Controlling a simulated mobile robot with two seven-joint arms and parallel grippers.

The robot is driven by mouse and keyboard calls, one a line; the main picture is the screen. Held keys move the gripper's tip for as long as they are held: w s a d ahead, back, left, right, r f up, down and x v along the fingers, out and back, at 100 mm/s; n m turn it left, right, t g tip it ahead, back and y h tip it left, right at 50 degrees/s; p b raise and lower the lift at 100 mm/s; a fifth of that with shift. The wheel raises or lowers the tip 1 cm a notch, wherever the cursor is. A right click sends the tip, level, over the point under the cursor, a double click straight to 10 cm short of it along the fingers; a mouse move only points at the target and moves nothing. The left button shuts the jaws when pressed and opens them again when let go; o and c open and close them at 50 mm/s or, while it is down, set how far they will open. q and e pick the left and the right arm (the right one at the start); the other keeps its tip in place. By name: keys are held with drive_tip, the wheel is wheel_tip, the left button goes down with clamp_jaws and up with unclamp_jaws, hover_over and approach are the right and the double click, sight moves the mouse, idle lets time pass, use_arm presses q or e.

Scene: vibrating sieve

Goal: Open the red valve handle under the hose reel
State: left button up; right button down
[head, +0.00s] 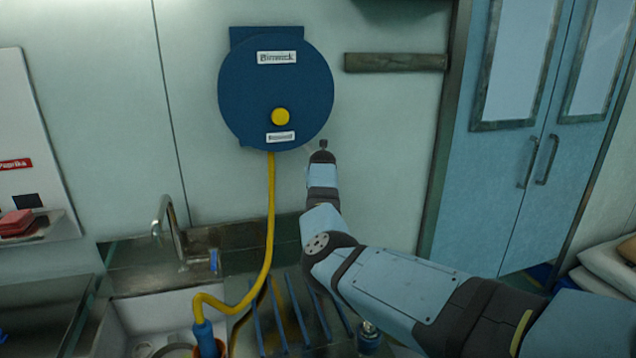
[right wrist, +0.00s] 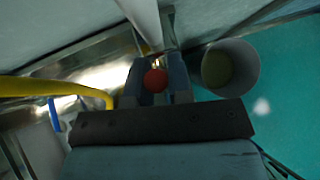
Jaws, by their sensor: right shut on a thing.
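The round blue hose reel (head: 245,95) hangs on the wall in the head view, with a yellow hose (head: 268,220) running down from it. My right arm reaches up to the wall just right of and below the reel. In the right wrist view my right gripper (right wrist: 156,82) has its two fingers on either side of the red valve handle (right wrist: 155,79) and is shut on it. Only the handle's round red end shows between the fingers. In the head view the handle and the fingertips are hidden by my arm. My left gripper is not in view.
A sink (head: 130,315) with a tap (head: 165,225) and a slatted drainboard lie below the reel. A blue double door (head: 500,170) stands at the right. In the right wrist view a grey cylindrical container (right wrist: 249,60) is close to the right of the fingers.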

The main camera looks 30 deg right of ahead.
drive_tip(key=shift+d+y, duration=0.25)
drive_tip(key=shift+y, duration=0.05)
drive_tip(key=shift+s+f, duration=0.1)
drive_tip(key=c, duration=1.1)
unclamp_jaws()
drive_tip(key=shift+o, duration=0.2)
drive_tip(key=b+v, duration=0.2)
drive_tip(key=v, duration=1.1)
drive_tip(key=shift+s+r+b, duration=0.3)
drive_tip(key=shift+b, duration=0.05)
